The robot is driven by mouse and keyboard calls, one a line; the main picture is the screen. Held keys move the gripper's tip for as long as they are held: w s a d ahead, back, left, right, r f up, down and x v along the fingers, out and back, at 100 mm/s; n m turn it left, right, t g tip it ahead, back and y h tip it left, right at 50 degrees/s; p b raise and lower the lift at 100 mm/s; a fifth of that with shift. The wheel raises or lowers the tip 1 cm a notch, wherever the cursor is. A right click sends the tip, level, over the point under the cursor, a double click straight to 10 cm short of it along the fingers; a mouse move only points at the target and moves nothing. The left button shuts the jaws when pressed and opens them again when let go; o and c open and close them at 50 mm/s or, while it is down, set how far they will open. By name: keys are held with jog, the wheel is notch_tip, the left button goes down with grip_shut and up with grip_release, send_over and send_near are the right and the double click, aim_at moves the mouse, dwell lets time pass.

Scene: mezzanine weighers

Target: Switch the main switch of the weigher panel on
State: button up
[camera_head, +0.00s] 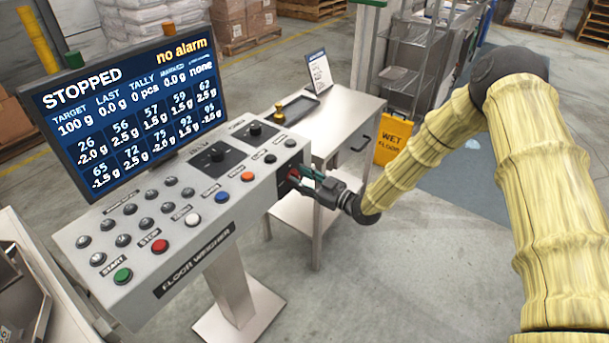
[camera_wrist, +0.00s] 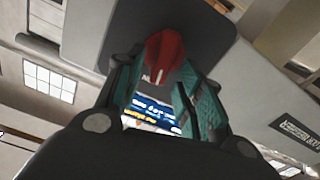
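The weigher panel is a grey sloped console (camera_head: 218,207) on a pedestal, labelled "FLOOR WEIGHER". Its screen (camera_head: 135,105) reads "STOPPED" and "no alarm". The main switch is a red rotary knob (camera_head: 294,174) on a dark plate on the console's right end face. It also shows in the wrist view (camera_wrist: 163,55), with a pale mark on its grip. My gripper (camera_head: 306,179) is at that end face with its teal fingers apart, one on each side of the knob. The wrist view shows the fingers (camera_wrist: 162,76) flanking it; I cannot tell whether they touch it.
The console top carries several buttons, including a green START (camera_head: 123,276) and a red STOP (camera_head: 160,245), and two black dials (camera_head: 254,129). A steel side table (camera_head: 350,118) with a tray stands close behind my gripper. A yellow wet-floor sign (camera_head: 393,141) stands beyond.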

jog(key=shift+w+a, duration=0.2)
jog(key=shift+a, duration=0.05)
jog(key=shift+c, duration=0.3)
grip_shut()
jog(key=shift+f, duration=0.1)
jog(key=shift+f+m+b, duration=0.15)
jog(key=shift+m+b, duration=0.45)
jog(key=shift+b, duration=0.3)
jog(key=shift+w+d+m+b, duration=0.1)
jog(key=shift+m+b, duration=0.5)
jog(key=shift+m, duration=0.2)
jog(key=shift+r, duration=0.2)
